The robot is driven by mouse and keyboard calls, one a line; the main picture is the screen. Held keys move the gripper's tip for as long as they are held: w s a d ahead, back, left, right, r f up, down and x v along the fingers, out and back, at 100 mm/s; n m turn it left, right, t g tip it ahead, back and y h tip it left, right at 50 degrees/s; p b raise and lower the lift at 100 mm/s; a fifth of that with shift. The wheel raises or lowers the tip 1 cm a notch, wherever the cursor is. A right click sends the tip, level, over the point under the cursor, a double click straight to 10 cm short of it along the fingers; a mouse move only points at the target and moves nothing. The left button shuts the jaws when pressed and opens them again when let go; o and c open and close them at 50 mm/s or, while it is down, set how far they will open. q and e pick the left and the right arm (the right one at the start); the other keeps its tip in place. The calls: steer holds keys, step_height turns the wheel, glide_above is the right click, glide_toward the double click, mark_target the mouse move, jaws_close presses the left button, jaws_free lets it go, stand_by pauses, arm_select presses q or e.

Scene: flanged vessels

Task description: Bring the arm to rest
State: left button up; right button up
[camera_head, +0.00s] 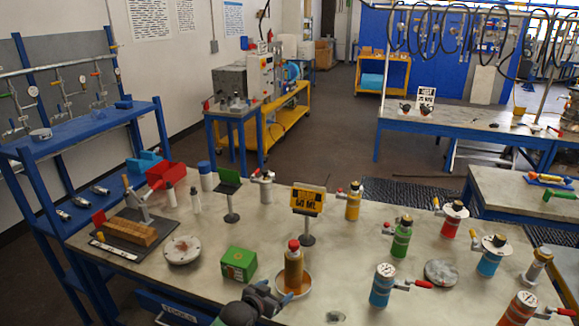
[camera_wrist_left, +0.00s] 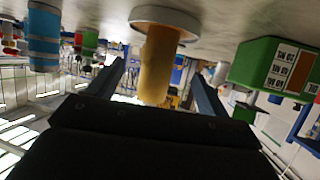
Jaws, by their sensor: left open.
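My left gripper (camera_head: 272,298) is low over the front edge of the table, close to an amber bottle with a red cap (camera_head: 293,268). The bottle stands upright in a shallow dish (camera_head: 305,286). In the left wrist view, which is upside down, my gripper (camera_wrist_left: 157,72) is open. Its two fingers point toward the bottle (camera_wrist_left: 158,62), which appears between them with gaps on both sides. I cannot tell how far the fingertips reach along it. My right gripper is not in view.
A green box (camera_head: 239,264) stands left of the dish, also visible in the wrist view (camera_wrist_left: 278,65). A blue vessel (camera_head: 382,285) and a green vessel (camera_head: 401,238) stand to the right. A yellow sign (camera_head: 307,200) stands behind. Bare tabletop (camera_head: 345,250) lies right of the bottle.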

arm_select(q)
steer(key=s+a+n+g+y, duration=0.1)
steer(key=s+a+g+y, duration=0.3)
steer(key=s, duration=0.9)
steer(key=s+a+f+n+g, duration=0.15)
steer(key=s+a, duration=0.45)
steer(key=s, duration=0.8)
steer(key=s+a+n+g+y, duration=0.25)
steer(key=s+a, duration=0.35)
steer(key=s, duration=0.7)
step_height(320, 180, down, 16)
steer(key=w+d+m+b, duration=0.1)
steer(key=w, duration=0.2)
steer(key=s+f+b, duration=0.1)
steer(key=s+f, duration=0.2)
steer(key=f, duration=0.9)
steer(key=s+f+g+b, duration=0.1)
steer(key=s+f, duration=0.2)
steer(key=f, duration=0.9)
steer(key=s+d+f+b, duration=0.1)
steer(key=s+f, duration=0.2)
steer(key=f, duration=0.9)
steer(key=shift+g, duration=0.3)
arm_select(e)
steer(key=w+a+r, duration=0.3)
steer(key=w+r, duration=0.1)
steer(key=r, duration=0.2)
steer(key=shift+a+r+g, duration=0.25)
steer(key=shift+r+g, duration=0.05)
